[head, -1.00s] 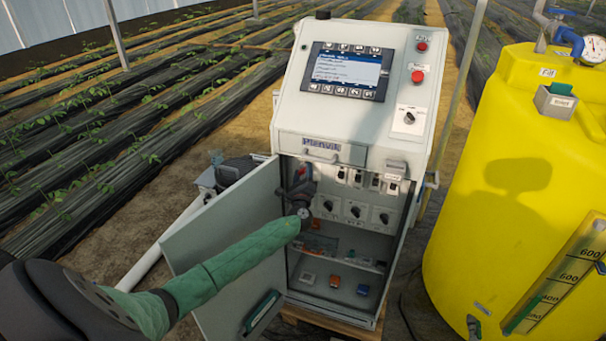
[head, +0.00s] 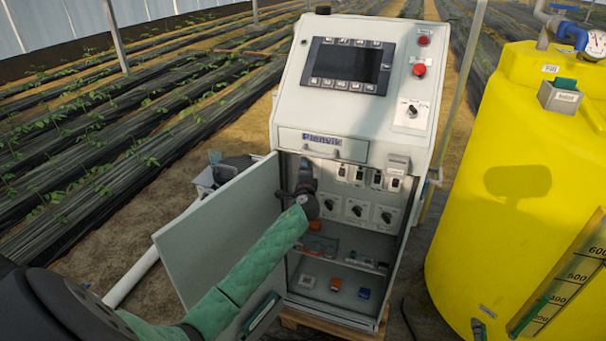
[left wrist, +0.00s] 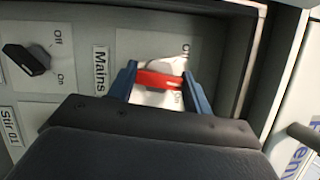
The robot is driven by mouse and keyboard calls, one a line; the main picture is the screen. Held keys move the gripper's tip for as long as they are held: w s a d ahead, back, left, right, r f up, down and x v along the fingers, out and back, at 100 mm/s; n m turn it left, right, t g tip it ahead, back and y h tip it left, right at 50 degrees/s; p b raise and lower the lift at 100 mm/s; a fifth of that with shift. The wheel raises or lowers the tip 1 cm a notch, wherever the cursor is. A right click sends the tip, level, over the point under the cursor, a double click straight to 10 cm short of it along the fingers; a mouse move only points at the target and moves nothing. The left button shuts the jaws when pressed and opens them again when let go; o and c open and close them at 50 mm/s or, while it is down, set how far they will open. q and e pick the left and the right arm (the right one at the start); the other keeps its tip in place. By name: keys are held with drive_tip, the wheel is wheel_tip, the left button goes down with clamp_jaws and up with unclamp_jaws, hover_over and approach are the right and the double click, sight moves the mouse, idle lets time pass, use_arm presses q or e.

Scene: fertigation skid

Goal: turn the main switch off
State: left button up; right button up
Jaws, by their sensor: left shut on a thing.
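The main switch (left wrist: 160,79) has a red handle on a white plate marked "Mains" in the left wrist view. In that view my left gripper (left wrist: 158,84) has its two blue fingers on either side of the red handle and is shut on it. In the head view my left gripper (head: 303,180) reaches into the upper left of the open cabinet (head: 390,235), and it hides the main switch there. The screen (head: 347,65) on the cabinet's sloped front is dark. My right gripper is not in view.
The cabinet door (head: 222,232) stands open to the left, close beside my left arm. Black knobs (head: 357,210) and small breakers sit right of the gripper. A yellow tank (head: 520,200) stands on the right.

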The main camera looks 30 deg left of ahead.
use_arm(q)
drive_tip(key=n+g+h+p, duration=0.1)
drive_tip(key=n+p, duration=0.1)
drive_tip(key=n, duration=0.2)
drive_tip(key=n+g+h+p, duration=0.1)
drive_tip(key=n+h, duration=0.1)
drive_tip(key=n, duration=0.2)
drive_tip(key=shift+n+h+p, duration=0.3)
drive_tip(key=shift+n+p, duration=0.1)
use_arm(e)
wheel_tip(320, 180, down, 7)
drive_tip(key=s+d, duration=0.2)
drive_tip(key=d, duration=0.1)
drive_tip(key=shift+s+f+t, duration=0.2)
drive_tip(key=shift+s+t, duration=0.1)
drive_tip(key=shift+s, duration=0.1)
use_arm(q)
drive_tip(key=o, duration=1)
drive_tip(key=shift+c, duration=0.2)
drive_tip(key=b+v, duration=0.2)
drive_tip(key=v, duration=0.6)
drive_tip(key=shift+b, duration=0.4)
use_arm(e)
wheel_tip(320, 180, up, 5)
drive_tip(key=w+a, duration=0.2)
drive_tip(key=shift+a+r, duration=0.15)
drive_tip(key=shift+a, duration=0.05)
